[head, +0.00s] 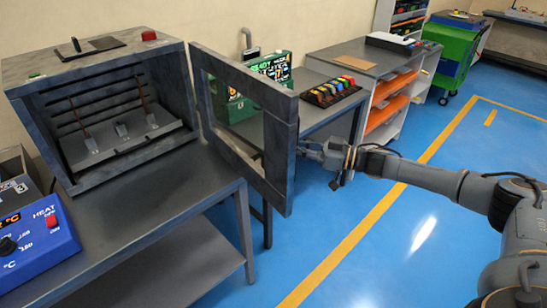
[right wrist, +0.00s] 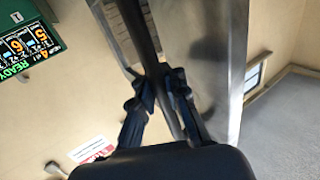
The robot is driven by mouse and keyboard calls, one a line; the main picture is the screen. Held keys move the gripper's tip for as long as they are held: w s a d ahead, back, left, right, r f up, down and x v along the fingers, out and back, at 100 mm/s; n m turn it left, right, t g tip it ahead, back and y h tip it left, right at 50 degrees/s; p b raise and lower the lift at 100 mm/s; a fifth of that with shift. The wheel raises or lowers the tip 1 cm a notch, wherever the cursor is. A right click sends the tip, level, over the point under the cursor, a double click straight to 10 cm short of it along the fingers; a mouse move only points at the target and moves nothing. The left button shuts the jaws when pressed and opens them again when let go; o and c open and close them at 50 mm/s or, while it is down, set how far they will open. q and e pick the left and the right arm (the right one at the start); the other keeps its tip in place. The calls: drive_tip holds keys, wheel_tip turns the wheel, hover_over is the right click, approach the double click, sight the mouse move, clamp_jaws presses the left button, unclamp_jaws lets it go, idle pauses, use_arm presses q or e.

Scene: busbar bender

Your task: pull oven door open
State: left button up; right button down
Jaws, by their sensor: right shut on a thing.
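The grey oven (head: 100,125) stands on a metal table at the left in the head view. Its front is open and shows ribbed walls and an inner shelf with small pieces on it. The oven door (head: 281,160), a grey frame with a window, stands swung well out from the oven's right side. My right gripper (head: 308,152) is at the door's outer edge. In the right wrist view my right gripper (right wrist: 162,85) is shut on a dark bar beside the door's metal face (right wrist: 215,60); I cannot tell whether it is handle or edge. My left gripper is out of view.
A blue heat control box (head: 35,240) sits at the table's front left. A green unit with a lit display (head: 270,68) and a row of coloured switches (head: 335,90) stand behind the door. The blue floor right of the table is clear.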

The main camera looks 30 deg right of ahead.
drive_tip(key=shift+n+g+y, duration=0.5)
drive_tip(key=shift+g, duration=0.3)
drive_tip(key=shift+w+d+f+b, duration=0.15)
drive_tip(key=shift+w+d, duration=0.1)
drive_tip(key=shift+d, duration=0.5)
drive_tip(key=shift+w+d+b, duration=0.15)
drive_tip(key=shift+w+d, duration=0.05)
drive_tip(key=shift+d, duration=0.5)
drive_tip(key=shift+w+d+f+b, duration=0.15)
drive_tip(key=shift+w+d, duration=0.1)
drive_tip(key=shift+d, duration=0.5)
drive_tip(key=c, duration=1.7)
unclamp_jaws()
drive_tip(key=shift+c, duration=0.2)
drive_tip(key=o, duration=0.3)
drive_tip(key=shift+s+d+r, duration=0.15)
drive_tip(key=shift+d, duration=0.05)
drive_tip(key=shift+o, duration=0.4)
drive_tip(key=shift+s+d+r, duration=0.15)
drive_tip(key=shift+s, duration=0.05)
drive_tip(key=shift+w, duration=0.1)
drive_tip(key=shift+w, duration=0.1)
drive_tip(key=v, duration=1.2)
